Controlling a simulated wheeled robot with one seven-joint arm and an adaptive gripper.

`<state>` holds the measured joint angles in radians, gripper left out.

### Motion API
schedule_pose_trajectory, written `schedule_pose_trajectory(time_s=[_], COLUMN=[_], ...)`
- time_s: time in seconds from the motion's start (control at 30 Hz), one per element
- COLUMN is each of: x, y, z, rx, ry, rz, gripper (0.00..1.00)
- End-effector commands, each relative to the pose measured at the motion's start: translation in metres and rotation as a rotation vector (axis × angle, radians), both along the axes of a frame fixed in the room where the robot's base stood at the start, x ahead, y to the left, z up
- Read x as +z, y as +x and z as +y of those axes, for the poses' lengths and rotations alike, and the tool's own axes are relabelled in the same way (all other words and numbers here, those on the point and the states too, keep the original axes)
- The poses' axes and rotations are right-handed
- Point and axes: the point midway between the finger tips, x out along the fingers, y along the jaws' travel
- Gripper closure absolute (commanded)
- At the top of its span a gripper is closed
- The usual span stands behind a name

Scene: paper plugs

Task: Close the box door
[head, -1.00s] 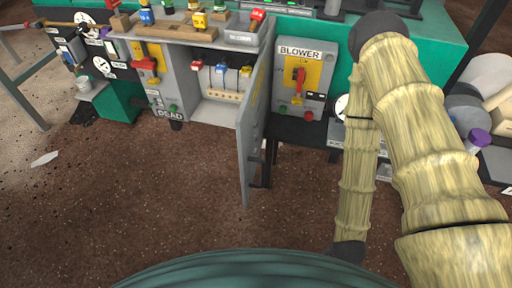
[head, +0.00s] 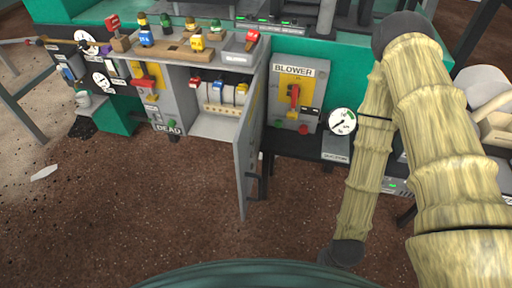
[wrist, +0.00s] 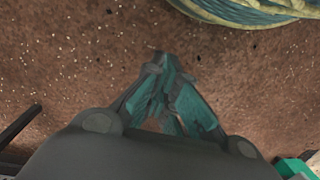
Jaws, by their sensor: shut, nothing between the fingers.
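The grey box (head: 200,131) stands open at the middle left of the head view, with several coloured switches (head: 220,92) inside. Its grey door (head: 244,160) is swung out towards me from the box's right side and appears almost edge-on. A dark handle (head: 257,186) is on the door's right face. My gripper (wrist: 162,62) shows in the wrist view with its fingers together and nothing held, above brown ground. In the head view my arm hangs down to the right of the door, apart from it, and the gripper's fingers cannot be made out.
The blower panel (head: 293,98) with a red lever stands just right of the door. A round gauge (head: 342,122) is farther right, beside my arm. Small coloured pieces and blocks sit on the top of the box. The brown ground (head: 150,215) in front is mostly clear.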

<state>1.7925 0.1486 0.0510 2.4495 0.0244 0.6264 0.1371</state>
Motion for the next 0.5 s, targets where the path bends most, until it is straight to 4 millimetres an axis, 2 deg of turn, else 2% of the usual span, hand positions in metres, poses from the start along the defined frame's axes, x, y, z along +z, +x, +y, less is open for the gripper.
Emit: schedule_pose_trajectory(time_s=[0.03,0.27,0.5], x=[0.028,0.096,0.174], y=[0.005,0.024,0.048], z=[0.004,0.025,0.047], rx=[-0.068,-0.364,-0.653], ry=[0.021,0.117,0.230], rz=[0.005,0.058,0.125], gripper=[1.00,1.00,1.00])
